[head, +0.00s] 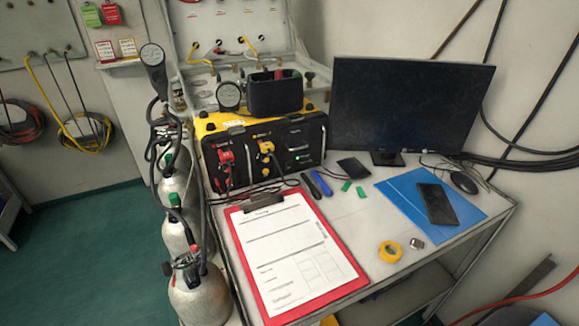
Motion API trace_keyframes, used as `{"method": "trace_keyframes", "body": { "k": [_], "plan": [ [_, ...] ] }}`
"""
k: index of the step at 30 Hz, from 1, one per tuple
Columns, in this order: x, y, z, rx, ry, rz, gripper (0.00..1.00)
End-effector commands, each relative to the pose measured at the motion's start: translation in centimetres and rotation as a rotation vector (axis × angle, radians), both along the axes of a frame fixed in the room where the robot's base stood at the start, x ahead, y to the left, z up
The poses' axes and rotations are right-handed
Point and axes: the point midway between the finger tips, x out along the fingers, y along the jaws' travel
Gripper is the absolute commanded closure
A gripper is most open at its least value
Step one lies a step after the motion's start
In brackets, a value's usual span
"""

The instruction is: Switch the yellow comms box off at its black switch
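The yellow comms box (208,125) stands on the back left of the table, with its black front panel facing me. A red connector (226,156) and a yellow connector (265,147) with cables are on the panel's left and middle. The black switch is too small and dark to make out against the panel. A dark open bin (276,96) and a round gauge (229,95) sit on top of the box. My gripper is not in view.
A red clipboard (235,240) lies in front of the box. A monitor (410,105) stands to its right, with a phone (437,203) on a blue folder (405,188). Grey cylinders (197,295) with hoses stand left of the table. Green floor (85,265) is clear at far left.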

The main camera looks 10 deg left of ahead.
Motion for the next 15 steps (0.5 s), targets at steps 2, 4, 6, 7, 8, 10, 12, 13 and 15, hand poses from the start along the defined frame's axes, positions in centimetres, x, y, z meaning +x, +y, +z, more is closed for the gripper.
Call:
{"method": "trace_keyframes", "body": {
  "k": [2, 4, 6, 7, 8, 10, 12, 13, 15],
  "plan": [
    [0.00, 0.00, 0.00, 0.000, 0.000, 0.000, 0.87],
    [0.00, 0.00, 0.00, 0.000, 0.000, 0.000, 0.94],
    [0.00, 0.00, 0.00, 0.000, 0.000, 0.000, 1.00],
    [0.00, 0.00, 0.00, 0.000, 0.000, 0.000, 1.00],
    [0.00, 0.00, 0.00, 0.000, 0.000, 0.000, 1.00],
    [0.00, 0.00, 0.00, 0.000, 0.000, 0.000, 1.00],
    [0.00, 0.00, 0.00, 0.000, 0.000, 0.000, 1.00],
    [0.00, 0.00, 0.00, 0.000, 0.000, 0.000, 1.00],
    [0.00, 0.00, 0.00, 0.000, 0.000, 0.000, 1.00]
  ]
}}
